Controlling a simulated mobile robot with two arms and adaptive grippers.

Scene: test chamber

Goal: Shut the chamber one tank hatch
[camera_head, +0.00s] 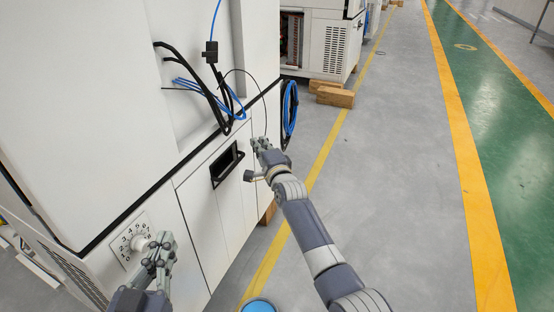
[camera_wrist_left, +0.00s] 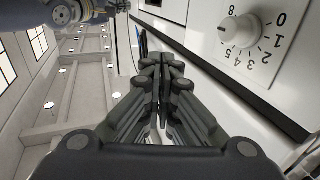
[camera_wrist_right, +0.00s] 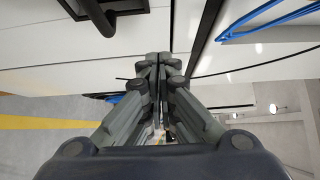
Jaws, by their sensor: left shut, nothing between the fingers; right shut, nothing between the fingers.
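The white chamber (camera_head: 95,90) fills the left of the head view. On its lower front is a dark rectangular opening with a black frame (camera_head: 227,164), likely the tank hatch; I cannot tell how far it stands open. A black bar-like part shows at the top left of the right wrist view (camera_wrist_right: 98,18). My right gripper (camera_head: 257,143) is shut and empty, just right of and beyond the opening, close to the chamber front. My left gripper (camera_head: 161,242) is shut and empty beside the numbered dial (camera_head: 140,242); the dial also shows in the left wrist view (camera_wrist_left: 240,32).
Black and blue cables (camera_head: 215,88) hang from the chamber above the opening. A blue coil (camera_head: 290,108) hangs at its far corner. Another white cabinet (camera_head: 325,45) and wooden blocks (camera_head: 335,97) stand beyond. A blue round object (camera_head: 258,305) is at the bottom edge. Grey floor to the right is clear.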

